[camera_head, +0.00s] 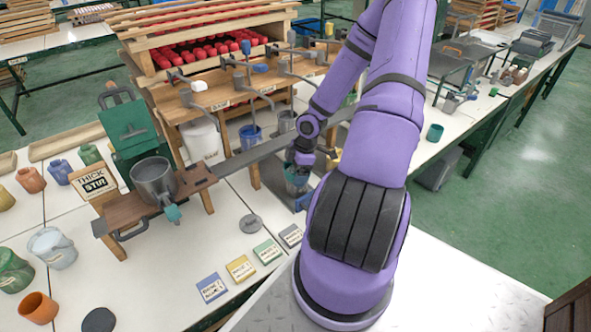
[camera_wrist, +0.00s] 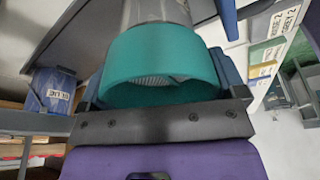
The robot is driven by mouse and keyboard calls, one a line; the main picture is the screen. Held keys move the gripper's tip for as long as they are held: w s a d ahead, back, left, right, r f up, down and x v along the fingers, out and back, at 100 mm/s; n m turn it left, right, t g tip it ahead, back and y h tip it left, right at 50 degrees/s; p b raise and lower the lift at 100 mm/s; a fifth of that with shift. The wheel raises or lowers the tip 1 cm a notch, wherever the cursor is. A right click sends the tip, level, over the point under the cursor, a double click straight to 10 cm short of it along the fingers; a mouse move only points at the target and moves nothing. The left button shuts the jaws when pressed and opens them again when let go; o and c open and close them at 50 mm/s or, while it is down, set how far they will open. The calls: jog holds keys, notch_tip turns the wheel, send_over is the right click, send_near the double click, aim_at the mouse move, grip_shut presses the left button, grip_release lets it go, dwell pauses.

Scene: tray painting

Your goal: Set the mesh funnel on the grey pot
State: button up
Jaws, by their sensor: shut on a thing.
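My gripper (camera_head: 300,165) is shut on a teal ring-shaped piece that I take for the mesh funnel (camera_head: 296,177). In the wrist view the funnel (camera_wrist: 160,62) fills the space between the fingers, with pale mesh showing inside its rim. A clear or grey cylinder (camera_wrist: 156,12) lies just beyond it; I cannot tell whether it belongs to the funnel. A grey pot (camera_head: 286,121) is on the rack behind my gripper, partly hidden. A larger grey metal vessel (camera_head: 153,182) with a teal-handled tap stands on the wooden stand at left, apart from my gripper.
A blue pot (camera_head: 250,137) is left of the rack's grey pot; a blue labelled container (camera_wrist: 50,92) shows in the wrist view. A long grey bar (camera_head: 258,153) runs behind my gripper. Small label cards (camera_head: 240,268) lie in front. Coloured pots crowd the table's left end.

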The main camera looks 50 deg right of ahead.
jog(key=shift+f, duration=0.15)
jog(key=o, duration=0.6)
jog(key=v, duration=1.3)
jog(key=a+r+m+g+h, duration=0.2)
jog(key=a+r+m+h, duration=0.45)
jog(key=a+r, duration=1.25)
jog(key=s+a+r+m+t+y, duration=0.1)
jog(key=s+a+r, duration=0.2)
jog(key=r, duration=0.1)
jog(key=s+a+r+m+t+y, duration=0.1)
jog(key=s+a+r+m+t, duration=0.1)
jog(key=r, duration=0.3)
jog(key=s+a+r+m+t+y, duration=0.1)
jog(key=s+a+r+t+y, duration=0.1)
jog(key=s+a+r, duration=0.2)
jog(key=shift+s+a+r, duration=0.2)
jog(key=shift+s+a, duration=0.25)
jog(key=shift+a, duration=0.05)
